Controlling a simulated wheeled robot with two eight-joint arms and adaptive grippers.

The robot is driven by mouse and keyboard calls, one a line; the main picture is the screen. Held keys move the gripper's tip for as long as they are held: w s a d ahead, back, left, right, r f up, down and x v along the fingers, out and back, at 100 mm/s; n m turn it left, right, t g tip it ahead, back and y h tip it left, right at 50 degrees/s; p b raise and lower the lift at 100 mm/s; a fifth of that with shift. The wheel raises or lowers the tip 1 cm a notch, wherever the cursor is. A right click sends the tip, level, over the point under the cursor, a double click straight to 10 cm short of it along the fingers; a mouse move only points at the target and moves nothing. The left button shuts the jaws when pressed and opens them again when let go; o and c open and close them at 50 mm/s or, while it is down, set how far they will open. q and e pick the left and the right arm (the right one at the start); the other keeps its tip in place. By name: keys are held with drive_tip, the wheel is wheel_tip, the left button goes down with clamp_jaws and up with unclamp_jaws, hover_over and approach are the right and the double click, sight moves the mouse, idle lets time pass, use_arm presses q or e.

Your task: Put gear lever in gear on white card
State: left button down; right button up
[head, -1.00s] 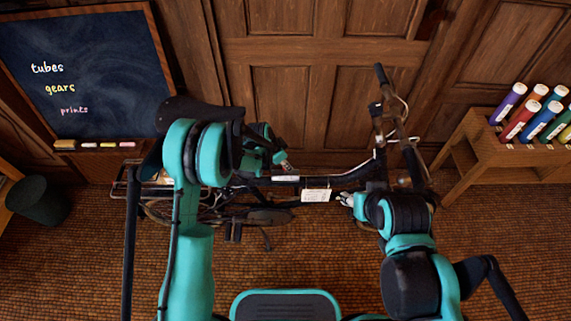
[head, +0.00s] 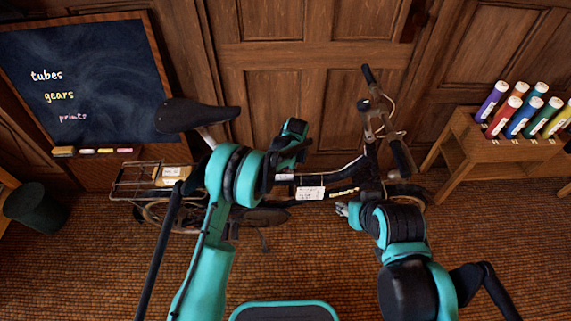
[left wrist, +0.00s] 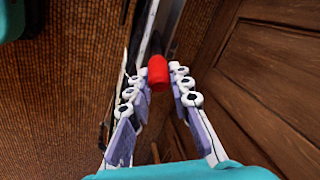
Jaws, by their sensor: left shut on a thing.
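A dark bicycle stands against the wooden panelling. A white card (head: 310,193) with small unreadable writing is on its frame. The gear lever's red knob (left wrist: 158,72) shows in the left wrist view between the fingers of my left gripper (left wrist: 158,77), which is shut on it. In the head view my left wrist is over the bicycle's frame; the fingers and lever are hidden there. My right gripper (head: 342,208) is low beside the frame, right of the card; its finger opening is too small to make out.
A saddle (head: 198,115) and rear rack (head: 135,178) are at left, handlebars (head: 370,85) at right. A chalkboard (head: 80,80) leans at the left. A wooden bench (head: 470,140) with coloured tubes stands at right. The woven floor in front is mostly clear.

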use_arm(q)
drive_tip(key=shift+d+f+y, duration=0.2)
drive_tip(key=shift+d+y, duration=0.2)
drive_tip(key=shift+y, duration=0.1)
drive_tip(key=c, duration=1.4)
unclamp_jaws()
drive_tip(key=shift+o, duration=0.2)
drive_tip(key=shift+r, duration=0.15)
drive_tip(key=v, duration=1.1)
drive_tip(key=shift+r, duration=0.35)
drive_tip(key=shift+s, duration=0.1)
